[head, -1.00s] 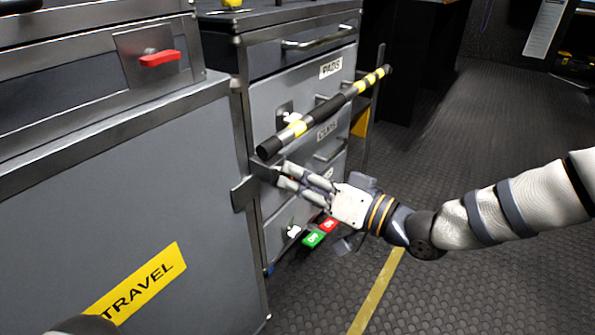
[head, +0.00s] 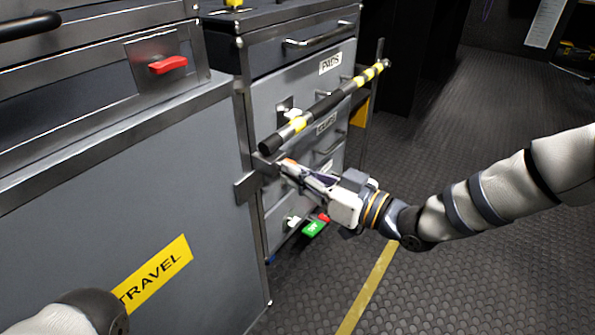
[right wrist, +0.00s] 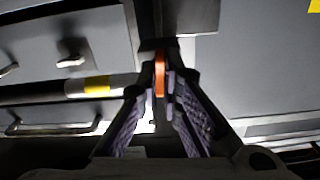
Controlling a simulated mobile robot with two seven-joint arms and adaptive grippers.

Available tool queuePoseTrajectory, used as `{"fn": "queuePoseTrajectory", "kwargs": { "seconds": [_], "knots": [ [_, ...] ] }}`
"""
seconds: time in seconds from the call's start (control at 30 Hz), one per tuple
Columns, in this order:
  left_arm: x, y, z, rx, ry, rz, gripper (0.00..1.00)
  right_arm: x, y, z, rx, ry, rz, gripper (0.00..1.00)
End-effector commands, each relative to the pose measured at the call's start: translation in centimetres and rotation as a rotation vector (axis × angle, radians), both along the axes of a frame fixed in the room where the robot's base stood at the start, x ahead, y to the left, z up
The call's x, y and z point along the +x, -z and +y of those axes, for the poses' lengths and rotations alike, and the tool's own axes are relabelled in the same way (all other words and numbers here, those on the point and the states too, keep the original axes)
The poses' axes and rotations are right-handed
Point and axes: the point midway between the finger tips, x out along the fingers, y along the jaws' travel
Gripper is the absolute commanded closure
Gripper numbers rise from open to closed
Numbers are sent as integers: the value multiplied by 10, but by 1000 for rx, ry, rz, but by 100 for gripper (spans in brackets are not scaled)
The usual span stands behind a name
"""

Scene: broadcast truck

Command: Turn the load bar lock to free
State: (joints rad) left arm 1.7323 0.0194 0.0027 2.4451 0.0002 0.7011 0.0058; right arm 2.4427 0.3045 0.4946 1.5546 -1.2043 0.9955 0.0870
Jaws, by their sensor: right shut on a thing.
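The load bar lock is a small orange lever (head: 288,162) at the near bracket (head: 246,186), just below the near end of the black-and-yellow load bar (head: 325,106). In the right wrist view the lever (right wrist: 160,73) stands upright between the fingertips. My right gripper (head: 285,169) is shut on it, and its fingers hide part of it in the head view. The bar lies across the drawer fronts (head: 297,85). My left gripper is out of view; only a part of my left arm shows at the lower left.
A grey case with a TRAVEL label (head: 155,271) stands at the left, with a red latch (head: 168,65) above it. Green (head: 313,229) and red (head: 323,218) tags show below my right gripper. The dark floor (head: 470,270) at the right is clear.

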Motion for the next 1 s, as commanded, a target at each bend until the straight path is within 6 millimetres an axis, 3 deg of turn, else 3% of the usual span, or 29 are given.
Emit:
{"fn": "queuePoseTrajectory", "kwargs": {
  "seconds": [0.3, 0.33, 0.4, 0.77, 0.87, 1.0],
  "knots": [
    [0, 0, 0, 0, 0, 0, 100, 1, -3, 2, 4, -1, -4, 100],
    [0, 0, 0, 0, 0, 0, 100, 1, -3, 2, 4, -1, -4, 87],
    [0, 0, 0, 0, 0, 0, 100, 1, -3, 2, 4, -1, -4, 73],
    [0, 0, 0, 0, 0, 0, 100, 0, -1, 0, 2, 0, 0, 73],
    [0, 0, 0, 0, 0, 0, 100, -6, -1, -10, 1, 1, -1, 73],
    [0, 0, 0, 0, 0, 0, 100, -27, -1, -39, 1, 2, 0, 73]
  ]
}}
